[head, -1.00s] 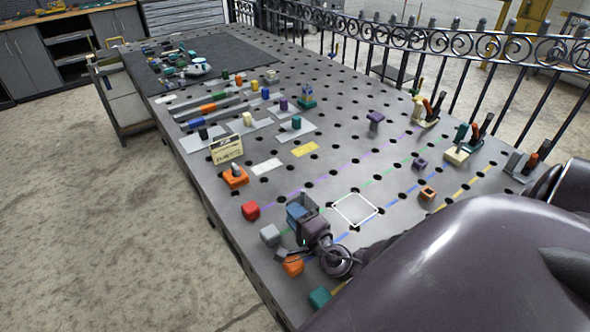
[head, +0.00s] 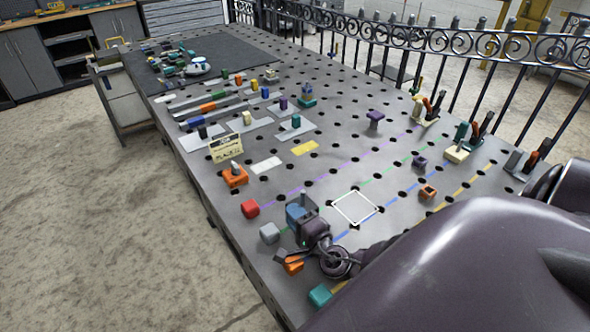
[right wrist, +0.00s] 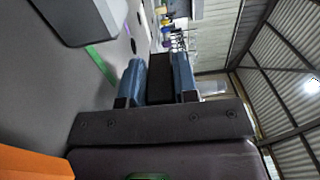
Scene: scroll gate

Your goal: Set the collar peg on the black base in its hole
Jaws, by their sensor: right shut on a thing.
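My right gripper (head: 300,214) is low over the near side of the table, its blue fingers among several coloured blocks. In the right wrist view the right gripper (right wrist: 159,70) is shut on a black piece (right wrist: 160,80), which fits the black-based collar peg. Its collar and lower end do not show there, and the gripper hides it in the head view. I cannot tell whether it touches the table. Which hole belongs to it is not clear. My left gripper is not in view.
A red block (head: 250,209), a grey block (head: 270,233), an orange block (head: 293,265) and a teal block (head: 320,295) line the near edge around the gripper. A white square outline (head: 355,208) lies to its right on the perforated table (head: 300,178). An orange-based piece (head: 235,177) stands farther back.

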